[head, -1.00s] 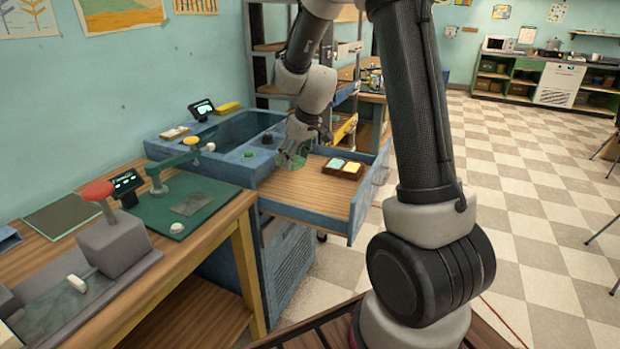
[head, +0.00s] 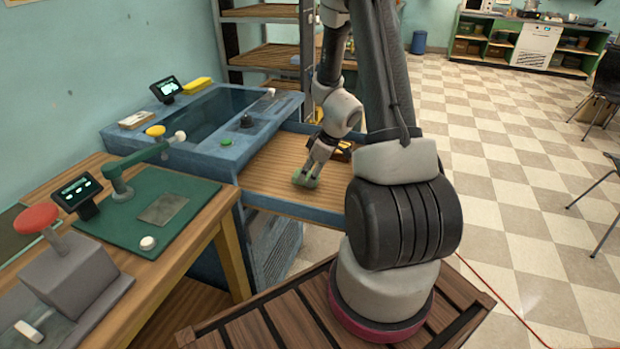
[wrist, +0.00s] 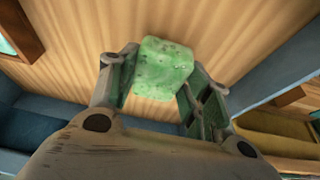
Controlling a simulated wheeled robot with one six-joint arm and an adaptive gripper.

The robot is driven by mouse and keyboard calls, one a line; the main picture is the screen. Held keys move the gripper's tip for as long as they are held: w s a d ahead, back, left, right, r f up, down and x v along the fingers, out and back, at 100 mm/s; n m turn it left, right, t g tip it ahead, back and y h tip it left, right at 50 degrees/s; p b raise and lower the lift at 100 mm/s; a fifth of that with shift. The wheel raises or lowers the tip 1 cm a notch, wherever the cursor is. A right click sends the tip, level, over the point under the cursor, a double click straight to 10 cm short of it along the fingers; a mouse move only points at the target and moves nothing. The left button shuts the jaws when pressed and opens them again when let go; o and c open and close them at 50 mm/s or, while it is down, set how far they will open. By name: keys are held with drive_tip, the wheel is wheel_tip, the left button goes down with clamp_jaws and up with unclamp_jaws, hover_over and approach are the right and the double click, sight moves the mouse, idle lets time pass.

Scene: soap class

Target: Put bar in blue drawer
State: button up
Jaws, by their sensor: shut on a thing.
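The green speckled soap bar (wrist: 165,68) is between the fingers of my gripper (wrist: 165,85) in the wrist view. In the head view the green bar (head: 311,182) shows at the tips of my gripper (head: 308,176). My gripper is shut on the bar and points down over the wooden bottom of the pulled-out blue drawer (head: 270,195). The drawer bottom (wrist: 95,60) fills much of the wrist view. I cannot tell whether the bar touches the drawer bottom.
A small wooden tray (head: 342,153) lies in the drawer, partly behind my arm. A blue sink unit (head: 215,130) and a workbench with a green press mat (head: 165,208) stand to the left. Checkered floor (head: 520,200) is open at the right.

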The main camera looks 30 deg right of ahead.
drive_tip(key=shift+f, duration=1.15)
drive_tip(key=shift+f, duration=0.1)
drive_tip(key=o, duration=1)
drive_tip(key=shift+o, duration=0.2)
